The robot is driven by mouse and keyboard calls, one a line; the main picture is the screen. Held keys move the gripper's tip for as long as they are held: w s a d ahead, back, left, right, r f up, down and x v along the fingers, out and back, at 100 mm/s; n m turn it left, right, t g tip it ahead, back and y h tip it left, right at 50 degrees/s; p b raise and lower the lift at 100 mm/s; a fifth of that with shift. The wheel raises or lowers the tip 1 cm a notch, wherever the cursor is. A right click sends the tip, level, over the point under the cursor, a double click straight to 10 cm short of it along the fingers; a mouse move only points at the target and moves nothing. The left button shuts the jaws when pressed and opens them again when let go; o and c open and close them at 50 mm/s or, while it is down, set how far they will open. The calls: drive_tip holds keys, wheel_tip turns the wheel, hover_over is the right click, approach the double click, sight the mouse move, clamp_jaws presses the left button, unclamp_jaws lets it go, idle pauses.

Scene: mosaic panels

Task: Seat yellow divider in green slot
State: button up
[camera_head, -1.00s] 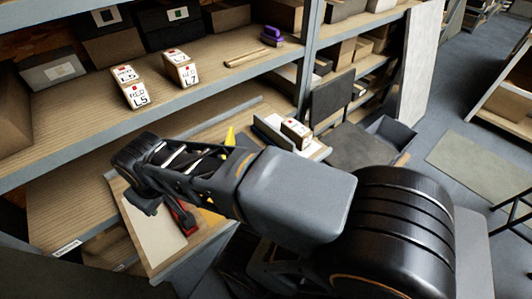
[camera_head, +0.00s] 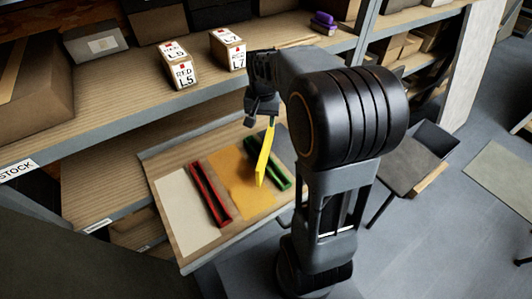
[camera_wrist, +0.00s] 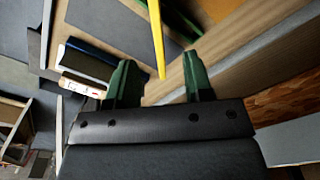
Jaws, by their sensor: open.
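The yellow divider (camera_head: 264,158) stands upright, slightly tilted, below my gripper (camera_head: 262,112) in the head view. It overlaps the green slot (camera_head: 281,178) and the edge of the yellow panel in that view; I cannot tell whether its lower edge is in the slot. In the wrist view the divider (camera_wrist: 157,38) is a thin strip, its near end between my open fingers (camera_wrist: 159,78) with a gap on each side. Part of the green slot (camera_wrist: 183,18) shows behind it at the top. My gripper is open and empty.
A red slot (camera_head: 210,195) lies left of the yellow panel (camera_head: 239,180), with a cream panel (camera_head: 186,206) beyond it. A shelf (camera_head: 130,95) with boxes, including RED L5 (camera_head: 178,66) and L7 (camera_head: 228,50), stands behind the board. A chair (camera_head: 402,168) stands at right.

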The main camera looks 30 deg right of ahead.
sight(266, 141)
drive_tip(key=shift+m, duration=0.5)
drive_tip(key=f, duration=0.3)
drive_tip(key=w+d+f, duration=0.1)
drive_tip(key=f, duration=0.5)
drive_tip(key=shift+w+d+b, duration=0.3)
drive_tip(key=shift+w, duration=0.05)
drive_tip(key=shift+d+f, duration=0.15)
drive_tip(key=shift+f, duration=3.1)
drive_tip(key=shift+c, duration=0.2)
clamp_jaws()
